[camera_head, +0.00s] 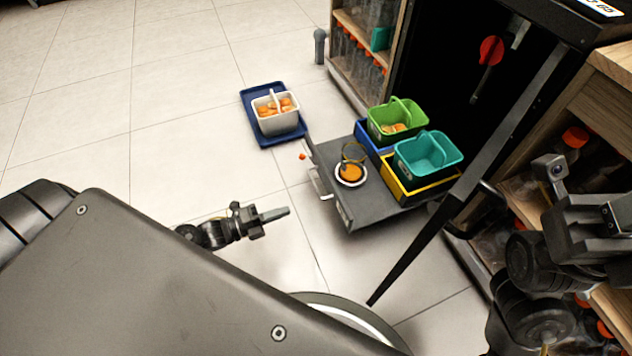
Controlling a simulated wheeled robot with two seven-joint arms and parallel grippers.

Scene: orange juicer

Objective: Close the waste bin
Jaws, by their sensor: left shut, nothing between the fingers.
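The waste bin shows as a dark grey pull-out drawer (378,212), standing open out of the black juicer cabinet (440,70). A green basket (398,108) with some orange pieces and an empty teal basket (427,153) sit at its back, over a blue tray and a yellow tray (408,196). A light handle (318,183) is on its front. My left gripper (284,212) is shut and empty, low over the floor, left of the drawer front and apart from it. My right gripper (612,218) is at the right edge, partly cut off; its fingers are unclear.
A white basket of oranges (277,122) stands on a dark blue tray (254,98) on the floor. A white bowl with orange contents (350,174) sits on the drawer. The black cabinet door (445,205) stands open to the right. Wooden shelves (590,105) flank the cabinet.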

